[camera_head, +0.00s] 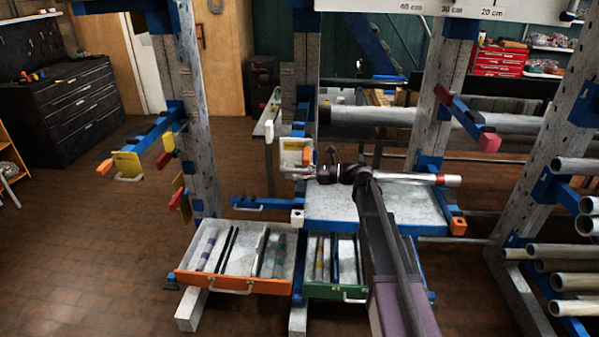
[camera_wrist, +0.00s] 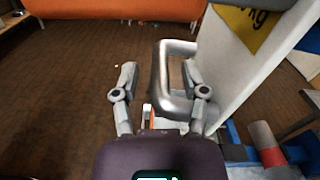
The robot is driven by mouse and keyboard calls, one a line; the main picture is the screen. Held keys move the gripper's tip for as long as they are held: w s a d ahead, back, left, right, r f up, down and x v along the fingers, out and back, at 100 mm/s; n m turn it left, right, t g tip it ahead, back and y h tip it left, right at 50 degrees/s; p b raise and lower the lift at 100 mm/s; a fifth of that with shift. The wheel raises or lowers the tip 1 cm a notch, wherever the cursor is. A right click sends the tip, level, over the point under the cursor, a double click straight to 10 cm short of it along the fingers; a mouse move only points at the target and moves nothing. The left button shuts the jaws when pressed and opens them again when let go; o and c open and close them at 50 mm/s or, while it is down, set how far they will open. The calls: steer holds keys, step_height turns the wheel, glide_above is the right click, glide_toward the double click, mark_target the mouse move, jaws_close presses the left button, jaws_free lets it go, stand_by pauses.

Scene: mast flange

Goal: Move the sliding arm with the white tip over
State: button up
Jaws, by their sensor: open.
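My gripper (camera_head: 318,176) is beside the handle. In the wrist view, the fingers of my gripper (camera_wrist: 159,76) are open on either side of the near bar of the grey handle (camera_wrist: 164,82). The right finger seems to be in the handle's loop. Contact cannot be told.
A blue arm with an orange tip (camera_head: 104,167) stands out at the left. Orange (camera_head: 235,284) and green (camera_head: 335,292) drawers are open below. A pink-tipped arm (camera_head: 490,142) and pipes (camera_head: 575,281) are at the right. Floor is free at the left.

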jaws_close()
step_height(320, 180, down, 8)
steer(key=b, duration=0.8)
steer(key=shift+s, duration=0.15)
stand_by(0.4)
jaws_free()
